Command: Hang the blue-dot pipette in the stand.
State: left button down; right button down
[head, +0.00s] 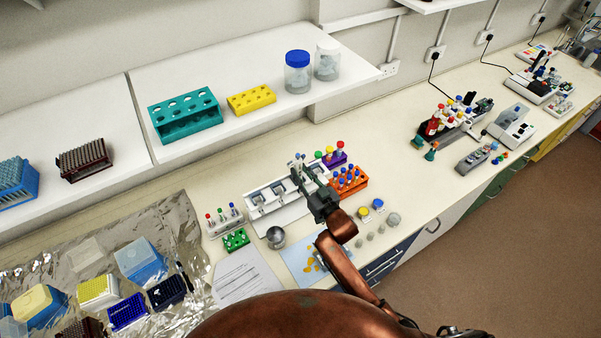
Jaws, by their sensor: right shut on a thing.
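A white pipette stand (258,212) with several slots stands on the bench in the middle of the head view. My right gripper (300,180) reaches over the right part of this stand and is shut on a pipette (297,161). Only the pale upper end of this pipette shows, with a small blue touch on it. The gripper hides the rest, so I cannot tell whether it touches the stand. My left gripper is not in view.
An orange rack (350,182) and a purple rack (336,159) with capped tubes stand close right of the stand. A white tube rack (226,224), a green rack (236,240) and a metal cup (275,238) are to the left. A shelf (345,88) overhangs behind.

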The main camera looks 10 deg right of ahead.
jog(key=shift+f, duration=0.2)
jog(key=c, duration=1.6)
grip_release()
jog(key=v, duration=1.2)
